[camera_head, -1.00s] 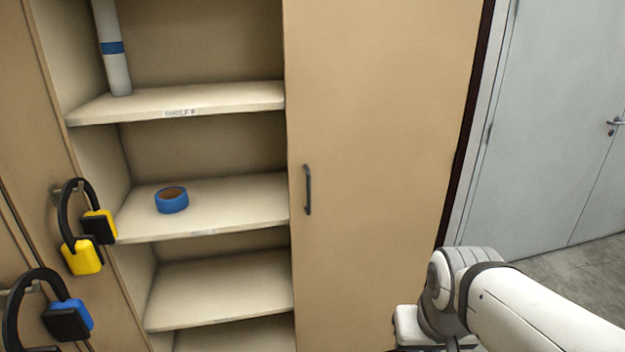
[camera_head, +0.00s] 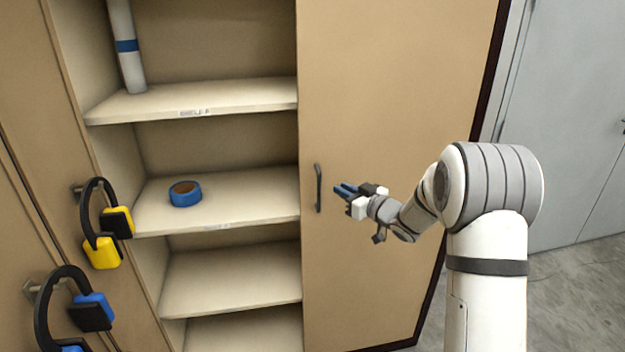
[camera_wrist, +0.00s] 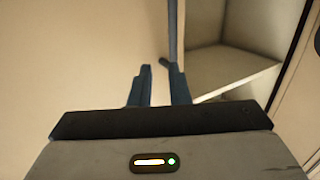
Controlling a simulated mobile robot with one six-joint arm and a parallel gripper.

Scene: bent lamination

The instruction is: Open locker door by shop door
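The tan locker door (camera_head: 390,100) is closed, beside the grey shop door (camera_head: 575,120). Its dark vertical handle (camera_head: 318,187) is on the door's left edge. My gripper (camera_head: 340,188) is just right of the handle, pointing left toward it, with its blue fingers a little apart and nothing seen between them. In the wrist view, the fingers (camera_wrist: 160,68) show a narrow gap. The handle (camera_wrist: 173,32) appears beyond the right finger, which partly covers its lower end. I cannot tell whether they touch.
Left of the door are open shelves (camera_head: 215,100) with a blue tape roll (camera_head: 185,194) and a white tube (camera_head: 126,50). Yellow ear muffs (camera_head: 103,250) and blue ear muffs (camera_head: 90,312) hang at the left. Grey floor is clear at lower right.

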